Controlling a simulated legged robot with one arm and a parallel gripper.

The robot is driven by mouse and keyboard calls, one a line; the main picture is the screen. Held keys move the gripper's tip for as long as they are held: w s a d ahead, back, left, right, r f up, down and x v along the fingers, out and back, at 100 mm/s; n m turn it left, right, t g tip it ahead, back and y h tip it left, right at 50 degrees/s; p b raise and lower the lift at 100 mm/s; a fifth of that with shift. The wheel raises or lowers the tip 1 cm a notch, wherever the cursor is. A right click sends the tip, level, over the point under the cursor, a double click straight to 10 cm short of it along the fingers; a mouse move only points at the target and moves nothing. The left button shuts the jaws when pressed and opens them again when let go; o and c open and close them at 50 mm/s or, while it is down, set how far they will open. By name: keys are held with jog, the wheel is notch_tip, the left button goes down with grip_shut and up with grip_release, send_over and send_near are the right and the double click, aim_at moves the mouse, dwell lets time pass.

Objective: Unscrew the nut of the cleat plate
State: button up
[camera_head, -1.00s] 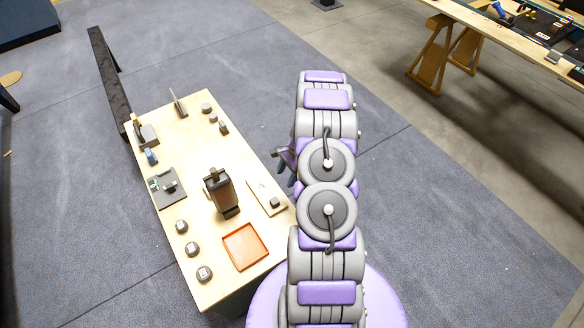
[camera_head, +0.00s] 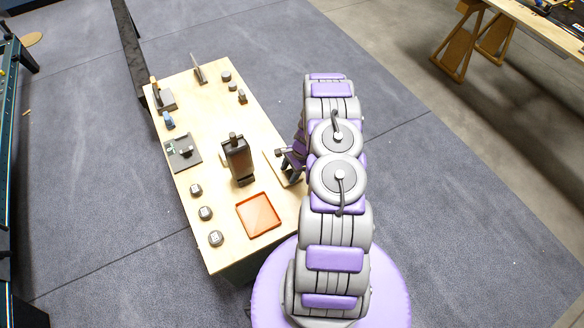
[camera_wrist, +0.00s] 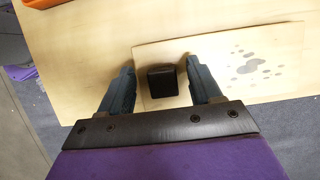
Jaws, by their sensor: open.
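A pale flat plate, which I take for the cleat plate (camera_wrist: 151,57), lies on the wooden table; its left edge shows in the head view (camera_head: 271,161). A dark square block, apparently its nut (camera_wrist: 163,81), stands on it. Grey spots mark the plate to the right of the block. My gripper (camera_wrist: 160,68) is open, with one blue-grey finger on each side of the block and visible gaps between. In the head view my gripper (camera_head: 288,160) is over the plate and hides the block. I cannot tell the fingertips' height.
An orange tray (camera_head: 242,213) and a tall black device (camera_head: 238,163) stand close to the plate. A dark plate with a small fixture (camera_head: 174,159) and several small grey pieces, including one at the front (camera_head: 216,239), lie farther left. Free floor lies right of the table.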

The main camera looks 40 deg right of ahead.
jog(key=shift+d+f, duration=0.2)
jog(key=shift+d, duration=0.65)
jog(key=shift+c, duration=1.5)
jog(key=shift+a, duration=0.4)
jog(key=c, duration=0.4)
jog(key=shift+d, duration=0.1)
jog(key=c, duration=0.4)
